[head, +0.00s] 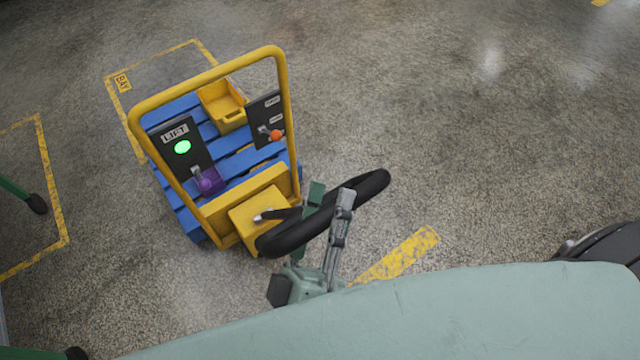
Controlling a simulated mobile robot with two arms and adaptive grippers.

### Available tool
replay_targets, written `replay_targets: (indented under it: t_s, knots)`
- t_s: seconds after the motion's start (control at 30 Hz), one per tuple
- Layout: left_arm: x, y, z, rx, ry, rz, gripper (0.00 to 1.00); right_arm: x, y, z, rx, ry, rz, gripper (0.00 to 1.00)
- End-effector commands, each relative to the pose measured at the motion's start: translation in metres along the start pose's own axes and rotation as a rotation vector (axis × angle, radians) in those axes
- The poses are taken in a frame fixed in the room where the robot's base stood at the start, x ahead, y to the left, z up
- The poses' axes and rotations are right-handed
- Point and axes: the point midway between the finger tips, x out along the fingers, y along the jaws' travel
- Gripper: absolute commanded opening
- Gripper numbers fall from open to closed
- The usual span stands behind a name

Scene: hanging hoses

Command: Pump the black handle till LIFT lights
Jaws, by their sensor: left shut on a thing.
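The black handle (372,186) is a thick bar on a lever at the front of a yellow pallet truck (277,200). It slants up to the right. My left gripper (328,198) is shut on the handle near its middle, one finger on each side. The LIFT panel (197,153) is a dark plate on the truck's frame. Its round lamp (182,147) glows green. My right gripper is not in view.
A blue pallet (182,212) with a yellow bin (222,104) is behind the yellow frame. A second dark panel (266,105) carries an orange knob (276,135). A purple piece (209,181) sits below the LIFT panel. Bare floor (480,140) lies to the right.

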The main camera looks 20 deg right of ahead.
Motion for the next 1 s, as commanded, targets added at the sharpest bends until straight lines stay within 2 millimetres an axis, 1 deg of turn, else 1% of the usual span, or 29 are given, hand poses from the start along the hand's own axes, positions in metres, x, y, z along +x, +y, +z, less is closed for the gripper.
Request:
replay_targets:
  t_s: [0.03, 0.1, 0.5, 0.53, 0.7, 0.73, 1.0]
  knots:
    - [-0.0033, -0.0003, 0.0039, -0.003, -0.003, 0.002, 0.0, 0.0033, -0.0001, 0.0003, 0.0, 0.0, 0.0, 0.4]
    - [-0.0048, 0.0008, 0.0056, -0.001, -0.003, 0.004, 0.0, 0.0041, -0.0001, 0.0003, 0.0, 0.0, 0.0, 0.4]
    - [-0.0054, 0.0018, 0.0065, 0.002, -0.004, 0.006, 0.0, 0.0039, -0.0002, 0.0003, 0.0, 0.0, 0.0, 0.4]
    - [-0.0054, 0.0018, 0.0065, 0.002, -0.004, 0.006, 0.23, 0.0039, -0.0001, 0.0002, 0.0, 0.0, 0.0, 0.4]
    - [-0.0052, 0.0015, 0.006, 0.004, -0.003, 0.006, 0.38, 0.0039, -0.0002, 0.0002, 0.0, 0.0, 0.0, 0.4]
    - [-0.0052, 0.0015, 0.0059, 0.004, -0.003, 0.006, 0.4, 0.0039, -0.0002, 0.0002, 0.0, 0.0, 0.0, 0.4]
    - [-0.0054, 0.0013, 0.0056, 0.006, -0.002, 0.006, 0.4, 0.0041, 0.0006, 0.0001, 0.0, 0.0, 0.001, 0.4]
